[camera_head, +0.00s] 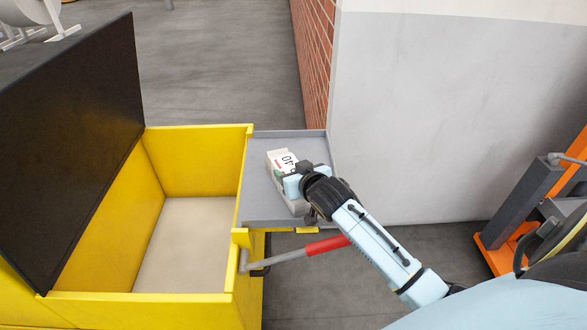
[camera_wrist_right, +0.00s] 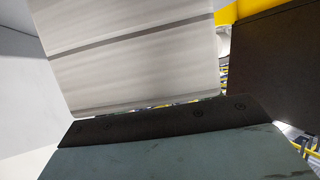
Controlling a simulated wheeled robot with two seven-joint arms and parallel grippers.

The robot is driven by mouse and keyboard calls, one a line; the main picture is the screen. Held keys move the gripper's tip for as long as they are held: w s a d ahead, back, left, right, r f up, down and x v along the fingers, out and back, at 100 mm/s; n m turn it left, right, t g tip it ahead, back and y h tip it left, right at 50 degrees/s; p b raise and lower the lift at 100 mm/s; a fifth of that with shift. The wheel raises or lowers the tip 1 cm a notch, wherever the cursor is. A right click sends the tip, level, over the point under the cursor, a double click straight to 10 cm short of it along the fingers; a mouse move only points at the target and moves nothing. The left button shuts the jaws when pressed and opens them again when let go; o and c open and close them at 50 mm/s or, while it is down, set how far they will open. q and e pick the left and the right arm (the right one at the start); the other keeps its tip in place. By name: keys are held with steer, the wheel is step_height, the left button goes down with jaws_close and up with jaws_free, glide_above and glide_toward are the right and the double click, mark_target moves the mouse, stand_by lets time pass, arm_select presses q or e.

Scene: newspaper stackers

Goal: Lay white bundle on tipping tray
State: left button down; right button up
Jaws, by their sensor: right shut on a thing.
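The white bundle (camera_head: 279,160) has a printed label with dark digits. It is at the grey tipping tray (camera_head: 266,210), which is fixed to the right side of the yellow bin. My right gripper (camera_head: 301,182) is shut on the bundle and covers its near part. Whether the bundle touches the tray or is held just above it, I cannot tell. In the right wrist view the bundle (camera_wrist_right: 135,55) fills the upper middle as a pale block with a darker band, against the dark gripper edge. My left gripper is not in view.
The yellow bin (camera_head: 195,307) stands open and looks empty, its black lid (camera_head: 70,150) raised at left. A red-handled crank (camera_head: 327,245) sticks out below the tray. A white wall (camera_head: 430,110) stands right of the tray. Orange equipment (camera_head: 500,256) is at far right.

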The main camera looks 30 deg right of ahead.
steer(key=shift+w+r, duration=0.1)
steer(key=shift+r, duration=0.05)
steer(key=o, duration=1.8)
steer(key=shift+f, duration=0.2)
steer(key=shift+c, duration=0.2)
steer(key=shift+r, duration=0.1)
steer(key=p+v, duration=0.1)
steer(key=v, duration=1.1)
